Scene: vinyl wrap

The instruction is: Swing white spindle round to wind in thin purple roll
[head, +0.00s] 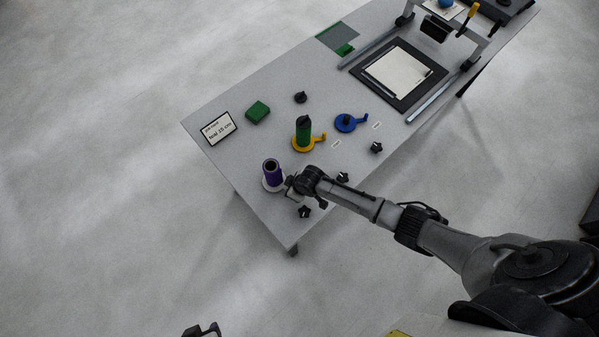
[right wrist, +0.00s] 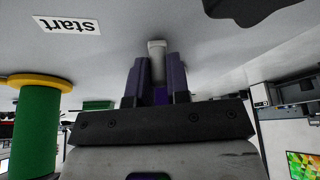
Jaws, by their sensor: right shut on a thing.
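The purple roll (head: 272,171) stands upright on the white spindle (head: 265,185) near the table's front left corner. My right gripper (head: 290,186) is just right of the roll, low over the table. In the right wrist view its two fingers (right wrist: 157,78) are shut on a white post (right wrist: 157,48), which looks like the spindle's crank handle. The rest of the spindle is hidden there. A dark part, probably my left gripper (head: 202,330), shows at the bottom edge of the head view. Its fingers are too cut off to judge.
A sign (head: 217,128) and green block (head: 257,112) are at the left.

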